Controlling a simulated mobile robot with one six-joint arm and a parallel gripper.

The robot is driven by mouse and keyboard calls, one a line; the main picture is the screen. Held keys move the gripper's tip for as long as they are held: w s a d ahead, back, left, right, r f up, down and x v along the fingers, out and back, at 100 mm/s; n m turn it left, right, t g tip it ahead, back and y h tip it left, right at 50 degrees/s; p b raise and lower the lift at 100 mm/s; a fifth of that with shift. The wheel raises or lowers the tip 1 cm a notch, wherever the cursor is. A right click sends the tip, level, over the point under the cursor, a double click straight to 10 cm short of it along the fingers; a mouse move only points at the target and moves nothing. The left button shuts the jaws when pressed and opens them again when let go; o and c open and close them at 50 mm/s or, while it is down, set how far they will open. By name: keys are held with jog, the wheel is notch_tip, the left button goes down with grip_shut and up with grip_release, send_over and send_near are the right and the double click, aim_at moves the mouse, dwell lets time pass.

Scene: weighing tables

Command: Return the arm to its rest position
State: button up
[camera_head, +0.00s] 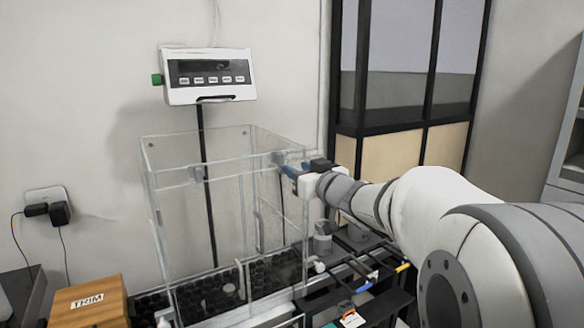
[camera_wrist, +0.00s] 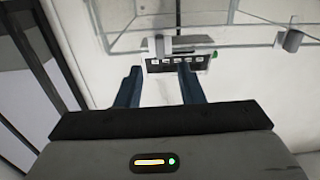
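My arm reaches in from the right of the head view, and my gripper (camera_head: 287,171) is beside the upper right edge of the clear weighing enclosure (camera_head: 151,190). From this view I cannot tell whether it touches the glass. In the wrist view my gripper (camera_wrist: 159,69) shows two dark blue fingers held well apart, with nothing between them. The white display unit (camera_wrist: 203,62) appears beyond the fingertips in that view.
The display unit (camera_head: 210,90) stands on a black post behind the enclosure. A wooden box marked TRIM (camera_head: 92,300) is at the lower left. A black rack with tools (camera_head: 375,300) lies below my arm. A wall socket with plugs (camera_head: 47,205) is at left.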

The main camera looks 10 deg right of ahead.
jog(key=shift+s+d, duration=0.1)
jog(key=shift+s, duration=0.25)
